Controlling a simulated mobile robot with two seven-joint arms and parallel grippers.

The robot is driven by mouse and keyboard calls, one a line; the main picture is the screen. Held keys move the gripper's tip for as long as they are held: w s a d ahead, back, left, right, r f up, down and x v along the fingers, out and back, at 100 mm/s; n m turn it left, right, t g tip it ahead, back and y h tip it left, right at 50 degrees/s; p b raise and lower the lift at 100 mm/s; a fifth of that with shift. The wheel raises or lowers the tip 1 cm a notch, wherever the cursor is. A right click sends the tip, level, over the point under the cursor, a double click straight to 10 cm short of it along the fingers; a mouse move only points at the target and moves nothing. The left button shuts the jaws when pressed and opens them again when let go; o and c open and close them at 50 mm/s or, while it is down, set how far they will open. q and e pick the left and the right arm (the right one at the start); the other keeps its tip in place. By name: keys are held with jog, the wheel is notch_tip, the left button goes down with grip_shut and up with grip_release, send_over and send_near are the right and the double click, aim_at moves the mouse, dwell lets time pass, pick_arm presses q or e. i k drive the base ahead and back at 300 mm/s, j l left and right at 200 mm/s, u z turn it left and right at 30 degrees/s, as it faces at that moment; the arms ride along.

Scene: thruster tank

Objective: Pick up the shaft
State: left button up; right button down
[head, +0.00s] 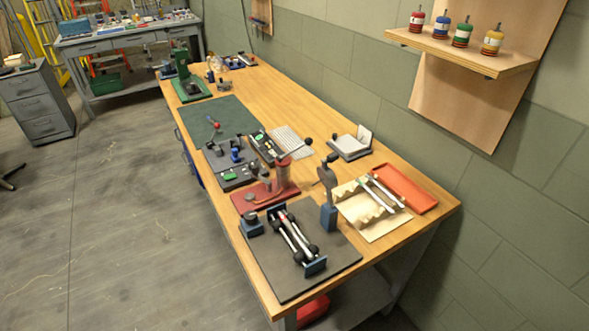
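A slim silver shaft (387,189) lies on a cream notched rack (382,229) near the right front of the workbench. What looks like a second slim rod lies close beside it. On a dark plate (327,251) at the front of the bench, a fixture holds two pale rods (289,237) with black ends. I cannot tell for certain which of these the task means. Neither of my grippers is in view.
A red-orange tray (406,190) lies right of the rack. A blue post (328,215) and a red press (265,191) with a lever stand to its left. A shelf (464,54) with several coloured bottles hangs above. Bare wood surrounds the white scale (350,145).

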aim_at(307, 252)
jog(key=i, duration=0.75)
jog(key=k, duration=0.35)
jog(key=i+j+z, duration=0.15)
jog(key=j+z, duration=0.2)
jog(key=z, duration=0.15)
jog(key=i+j+z, duration=0.1)
jog(key=j+z, duration=0.65)
jog(key=z, duration=0.2)
jog(key=j+z, duration=0.5)
